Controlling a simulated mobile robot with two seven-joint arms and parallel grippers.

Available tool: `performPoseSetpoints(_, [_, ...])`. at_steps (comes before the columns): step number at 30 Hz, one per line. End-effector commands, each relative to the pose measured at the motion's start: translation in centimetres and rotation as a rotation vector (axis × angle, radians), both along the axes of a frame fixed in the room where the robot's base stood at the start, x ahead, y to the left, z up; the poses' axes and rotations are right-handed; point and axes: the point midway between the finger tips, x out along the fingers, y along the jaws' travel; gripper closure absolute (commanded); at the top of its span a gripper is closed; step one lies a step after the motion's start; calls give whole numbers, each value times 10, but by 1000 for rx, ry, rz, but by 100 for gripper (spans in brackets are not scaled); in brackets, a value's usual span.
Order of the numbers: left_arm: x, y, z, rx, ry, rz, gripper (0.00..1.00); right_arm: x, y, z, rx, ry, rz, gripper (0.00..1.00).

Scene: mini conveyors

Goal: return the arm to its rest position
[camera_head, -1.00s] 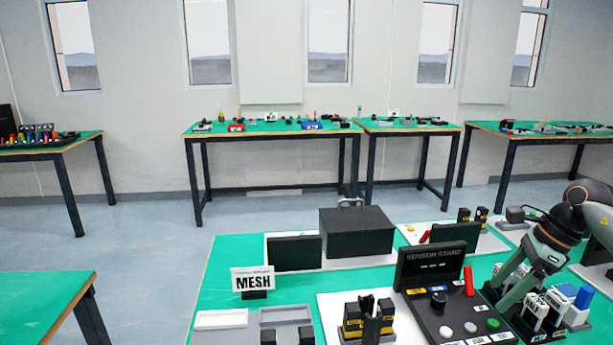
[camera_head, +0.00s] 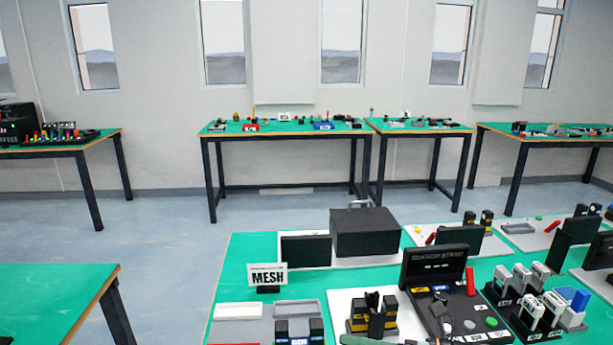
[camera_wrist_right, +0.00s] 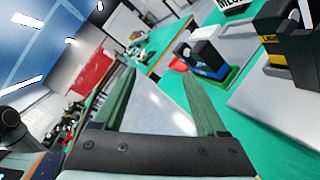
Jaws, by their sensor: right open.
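My right gripper (camera_wrist_right: 157,62) is open, with nothing between its two green fingers in the right wrist view. In the head view only a small part of the right gripper (camera_head: 392,341) shows at the bottom edge, in front of the sensor stand (camera_head: 435,268). The rest of the right arm is out of the picture. My left gripper is in neither view.
The green table holds a MESH sign (camera_head: 267,278), a dark box (camera_head: 363,232), grey trays (camera_head: 238,311) and black holders with grey and white modules (camera_head: 530,310). Bare green surface lies left of the sign. Other tables stand apart by the wall.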

Motion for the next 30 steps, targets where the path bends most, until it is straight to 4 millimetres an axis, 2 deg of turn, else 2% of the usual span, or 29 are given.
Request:
performPoseSetpoints(2, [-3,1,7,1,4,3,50,-9,13,0,182,158,-101,26])
performPoseSetpoints(5, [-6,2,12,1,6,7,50,-15,14,-6,402,374,-247,26])
performPoseSetpoints(8, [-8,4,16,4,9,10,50,-23,4,-22,610,609,-407,26])
performPoseSetpoints(11, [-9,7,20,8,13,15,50,-38,-12,-49,806,855,-577,26])
performPoseSetpoints(14, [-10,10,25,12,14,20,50,-63,-31,-85,990,1109,-760,26])
performPoseSetpoints(18, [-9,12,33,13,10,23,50,-119,-55,-139,1221,1452,-1028,26])
performPoseSetpoints(21, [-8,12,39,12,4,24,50,-163,-65,-169,1349,1649,-1196,26])
performPoseSetpoints(25, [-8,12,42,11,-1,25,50,-208,-71,-193,1452,1818,-1352,26])
performPoseSetpoints(27, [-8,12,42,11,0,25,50,-222,-72,-199,1485,1868,-1399,26])
performPoseSetpoints(30, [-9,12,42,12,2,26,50,-231,-73,-203,1501,1899,-1429,26])
